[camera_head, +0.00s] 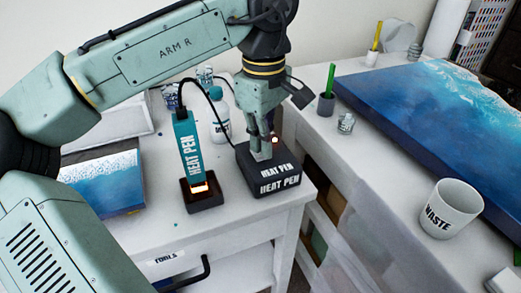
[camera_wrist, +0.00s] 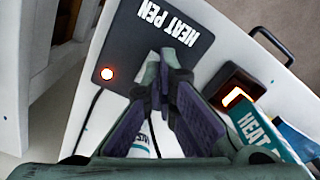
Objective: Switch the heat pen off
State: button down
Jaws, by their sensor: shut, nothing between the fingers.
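The heat pen (camera_head: 187,148) is teal and stands upright in a small dark holder (camera_head: 205,204), its tip glowing orange; it also shows in the wrist view (camera_wrist: 262,135). To its right is a black box (camera_head: 277,188) labelled HEAT PEN, joined by a black cable. In the wrist view the box (camera_wrist: 140,60) carries a lit orange-red round light or button (camera_wrist: 107,73) near one end. My gripper (camera_head: 262,157) is shut and empty, pointing down over the box. Its fingertips (camera_wrist: 172,58) are beside the lit spot, not on it. I cannot tell whether they touch the box top.
A white bottle (camera_head: 219,125) and small jars stand behind the pen. A blue-and-white resin panel (camera_head: 105,185) lies at left. Across a gap, the right table holds a large blue panel (camera_head: 430,110), a WASTE cup (camera_head: 450,210) and a dark pot (camera_head: 326,104).

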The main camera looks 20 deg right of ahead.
jog(key=shift+f, duration=0.55)
notch_tip(320, 180, up, 7)
jog(key=p, duration=0.6)
dwell(0.4)
jog(key=shift+s, duration=0.1)
dwell(0.4)
